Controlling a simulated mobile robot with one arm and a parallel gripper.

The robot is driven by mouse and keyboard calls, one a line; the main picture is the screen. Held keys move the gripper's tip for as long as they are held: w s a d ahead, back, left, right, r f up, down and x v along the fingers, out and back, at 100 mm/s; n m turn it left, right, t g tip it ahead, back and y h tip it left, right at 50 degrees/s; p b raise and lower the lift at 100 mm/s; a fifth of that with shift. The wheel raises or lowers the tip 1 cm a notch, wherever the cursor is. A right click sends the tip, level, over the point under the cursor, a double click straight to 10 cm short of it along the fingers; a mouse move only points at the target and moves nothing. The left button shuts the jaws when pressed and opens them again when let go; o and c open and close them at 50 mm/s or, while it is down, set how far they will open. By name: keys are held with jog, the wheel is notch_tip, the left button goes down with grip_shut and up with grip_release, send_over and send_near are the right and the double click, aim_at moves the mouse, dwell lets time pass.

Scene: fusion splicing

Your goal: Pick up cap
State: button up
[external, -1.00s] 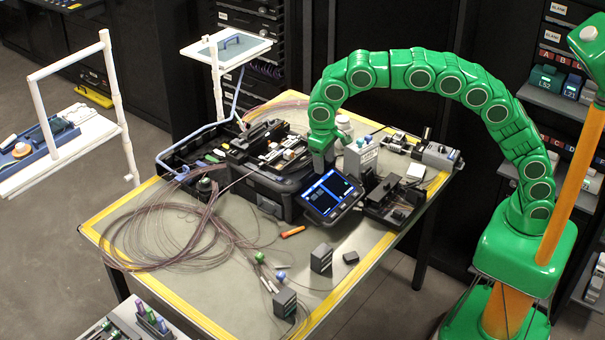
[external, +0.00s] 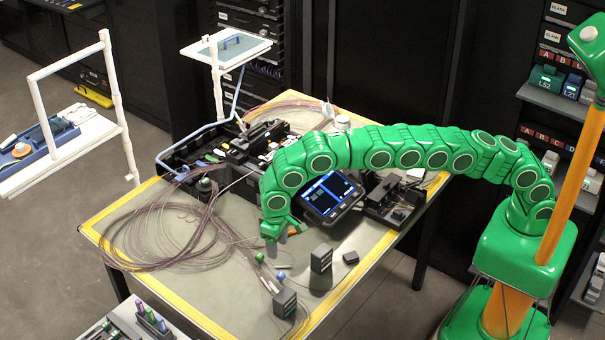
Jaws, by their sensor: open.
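Several small pieces that could be the cap lie on the worktable's front part. A green piece (external: 260,257) and a blue piece (external: 281,275) lie close together. A small flat black piece (external: 350,257) lies apart to their right. I cannot tell which of them is the cap. My gripper (external: 273,248) points down just above and behind the green and blue pieces. It is open and holds nothing that I can see. Its fingers are small in this view, so its exact height above the table is unclear.
Two dark blocks, one (external: 321,258) to the right and one (external: 284,302) in front, stand near my gripper. Loose fibre coils (external: 165,235) spread over the table's left side. A splicer screen (external: 328,194) stands behind. The table (external: 345,285) is bare at front right.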

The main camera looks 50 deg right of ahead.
aim_at(279, 273)
jog(key=shift+s+a+f, duration=0.35)
jog(key=shift+a+f, duration=0.05)
jog(key=shift+f, duration=1.2)
jog(key=shift+s+a+f, duration=0.3)
jog(key=shift+a+f, duration=0.1)
jog(key=shift+f, duration=1.25)
jog(key=shift+s+a+f, duration=0.35)
jog(key=shift+a+f, duration=0.05)
jog(key=shift+f, duration=1.2)
grip_shut()
jog(key=shift+r, duration=0.1)
